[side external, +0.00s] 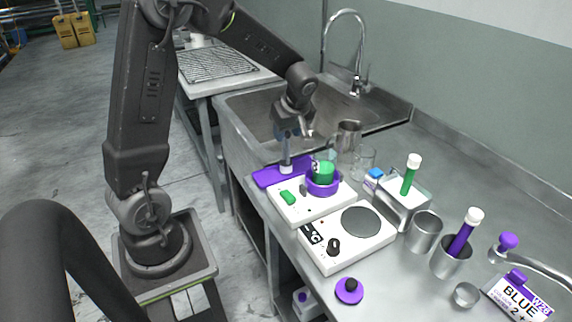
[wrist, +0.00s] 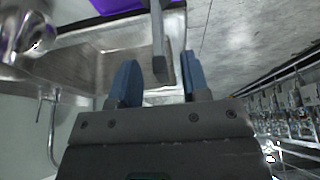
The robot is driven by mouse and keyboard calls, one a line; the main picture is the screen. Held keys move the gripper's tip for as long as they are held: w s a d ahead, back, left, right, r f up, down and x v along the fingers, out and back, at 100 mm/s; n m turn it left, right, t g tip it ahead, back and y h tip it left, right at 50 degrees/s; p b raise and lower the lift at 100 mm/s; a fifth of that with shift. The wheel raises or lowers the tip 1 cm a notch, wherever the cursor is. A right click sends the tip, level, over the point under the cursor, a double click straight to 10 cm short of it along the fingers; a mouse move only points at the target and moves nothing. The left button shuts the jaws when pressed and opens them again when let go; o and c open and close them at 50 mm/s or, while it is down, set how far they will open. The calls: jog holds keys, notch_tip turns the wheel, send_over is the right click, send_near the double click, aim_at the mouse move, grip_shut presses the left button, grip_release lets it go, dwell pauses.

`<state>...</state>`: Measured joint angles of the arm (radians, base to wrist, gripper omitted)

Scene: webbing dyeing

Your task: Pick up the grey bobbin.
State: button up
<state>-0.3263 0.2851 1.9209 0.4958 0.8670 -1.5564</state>
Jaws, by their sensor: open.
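A slim grey upright piece (side external: 286,158) with a pale foot stands on a purple mat (side external: 265,178) in the side view; it looks like the grey bobbin. My gripper (side external: 289,137) is above it, pointing down, its blue fingers around the height of its top. In the wrist view a grey bar (wrist: 160,45) reaches down from the top edge between the blue fingers of my gripper (wrist: 160,68). The fingers are apart, with gaps on both sides of the bar, and hold nothing. The bobbin's lower part is out of the wrist view.
A beaker with green liquid (side external: 323,170) in a purple ring stands close right of the grey piece on a white hotplate (side external: 318,208). A second hotplate (side external: 326,252) is in front. A steel cup (side external: 348,134) and the sink (side external: 245,112) lie behind. Tubes and cups stand at right.

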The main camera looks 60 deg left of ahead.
aim_at(285, 138)
jog(key=shift+x, duration=1.6)
jog(key=shift+r, duration=0.1)
grip_shut()
